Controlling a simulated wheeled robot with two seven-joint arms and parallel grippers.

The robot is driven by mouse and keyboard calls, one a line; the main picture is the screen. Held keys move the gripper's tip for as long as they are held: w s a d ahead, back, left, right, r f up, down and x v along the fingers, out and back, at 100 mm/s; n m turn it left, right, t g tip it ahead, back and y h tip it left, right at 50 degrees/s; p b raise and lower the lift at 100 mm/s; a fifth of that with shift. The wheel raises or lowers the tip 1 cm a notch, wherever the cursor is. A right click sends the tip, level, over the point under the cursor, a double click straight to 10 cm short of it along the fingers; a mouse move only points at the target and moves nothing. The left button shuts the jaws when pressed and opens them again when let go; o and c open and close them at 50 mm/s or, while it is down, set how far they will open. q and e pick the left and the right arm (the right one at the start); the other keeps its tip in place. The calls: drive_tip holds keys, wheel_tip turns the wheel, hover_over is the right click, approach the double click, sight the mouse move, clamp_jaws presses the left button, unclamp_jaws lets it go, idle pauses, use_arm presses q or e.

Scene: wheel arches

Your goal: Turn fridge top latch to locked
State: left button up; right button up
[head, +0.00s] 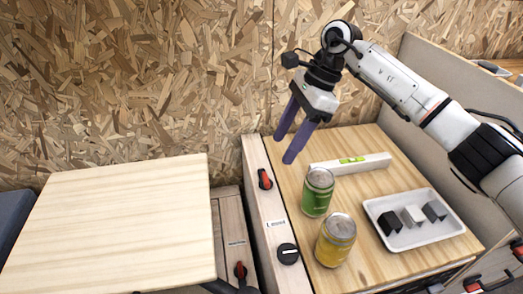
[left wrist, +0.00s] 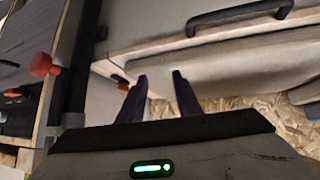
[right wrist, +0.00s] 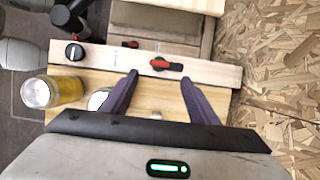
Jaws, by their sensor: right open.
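A red-and-black latch (head: 265,179) sits on the pale wooden front strip of the right-hand counter; it also shows in the right wrist view (right wrist: 167,65). I cannot read a label saying which latch is the fridge top one. A second red-and-black latch (head: 240,270) is lower, between the counters. My right gripper (head: 288,148) is open and empty, above the counter's back left corner, right of and apart from the first latch. My left gripper (left wrist: 160,76) is outside the head view; in its wrist view its fingers are apart with nothing between them.
A green can (head: 318,192), a yellow can (head: 336,240), a spirit level (head: 350,163) and a white tray (head: 373,206) with blocks stand on the right counter. A black knob (head: 288,253) is on the front strip. The left wooden top (head: 120,225) is bare. A chipboard wall (head: 130,80) closes the back.

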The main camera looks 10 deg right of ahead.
sight(266, 178)
drive_tip(key=x, duration=0.8)
drive_tip(key=shift+s+a+f+b, duration=0.15)
drive_tip(key=shift+a+b, duration=0.05)
drive_tip(key=shift+b, duration=0.1)
drive_tip(key=shift+a+f, duration=0.25)
drive_tip(key=shift+f, duration=0.35)
use_arm(q)
drive_tip(key=shift+s+f, duration=0.5)
use_arm(e)
drive_tip(key=shift+f, duration=0.15)
use_arm(q)
drive_tip(key=shift+w+r, duration=0.1)
use_arm(e)
drive_tip(key=shift+c, duration=0.5)
drive_tip(key=c, duration=1)
drive_tip(key=shift+o, duration=0.3)
